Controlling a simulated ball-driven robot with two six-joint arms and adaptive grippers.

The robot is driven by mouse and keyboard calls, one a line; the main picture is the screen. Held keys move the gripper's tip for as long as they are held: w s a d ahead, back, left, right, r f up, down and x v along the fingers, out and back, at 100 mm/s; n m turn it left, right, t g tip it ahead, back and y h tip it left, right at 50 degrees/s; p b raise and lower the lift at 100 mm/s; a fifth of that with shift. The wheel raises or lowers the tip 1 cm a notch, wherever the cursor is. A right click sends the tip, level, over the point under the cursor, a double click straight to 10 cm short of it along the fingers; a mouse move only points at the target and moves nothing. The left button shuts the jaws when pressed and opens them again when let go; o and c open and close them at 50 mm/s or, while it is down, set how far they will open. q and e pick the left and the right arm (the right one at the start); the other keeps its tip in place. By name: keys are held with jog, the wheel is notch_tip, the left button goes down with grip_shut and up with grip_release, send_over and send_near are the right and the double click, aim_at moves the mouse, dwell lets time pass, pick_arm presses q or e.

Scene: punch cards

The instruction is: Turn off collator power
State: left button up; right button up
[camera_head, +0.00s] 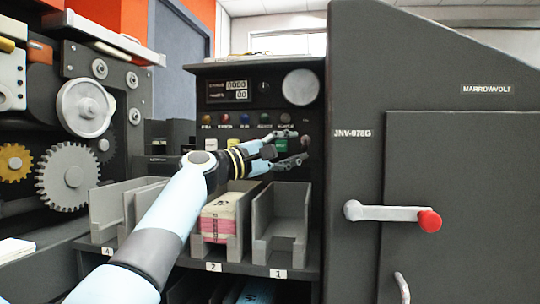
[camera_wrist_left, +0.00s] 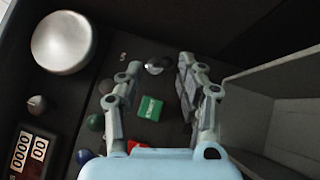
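The collator's dark control panel (camera_head: 222,120) stands in the middle of the head view, with a row of coloured lamps and a digital display (camera_head: 228,90). A small silver knob or switch (camera_wrist_left: 154,67) sits on the panel in the left wrist view; it also shows at the panel's right side (camera_head: 305,141). My left gripper (camera_head: 297,146) is open in front of it. In the left wrist view the fingertips (camera_wrist_left: 158,68) lie on either side of the switch; I cannot tell whether they touch it. Which control is the power is not readable.
A green button (camera_wrist_left: 150,107) and a partly hidden red button (camera_wrist_left: 138,147) are near the fingers. Card bins stand below, one holding a pink-and-cream card stack (camera_head: 220,217). A tall grey cabinet (camera_head: 440,70) with a red-tipped handle (camera_head: 429,221) is close on the right.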

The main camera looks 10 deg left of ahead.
pick_arm(q)
jog(key=v, duration=0.8)
jog(key=shift+s+a+f, duration=0.2)
jog(key=shift+a+f, duration=0.05)
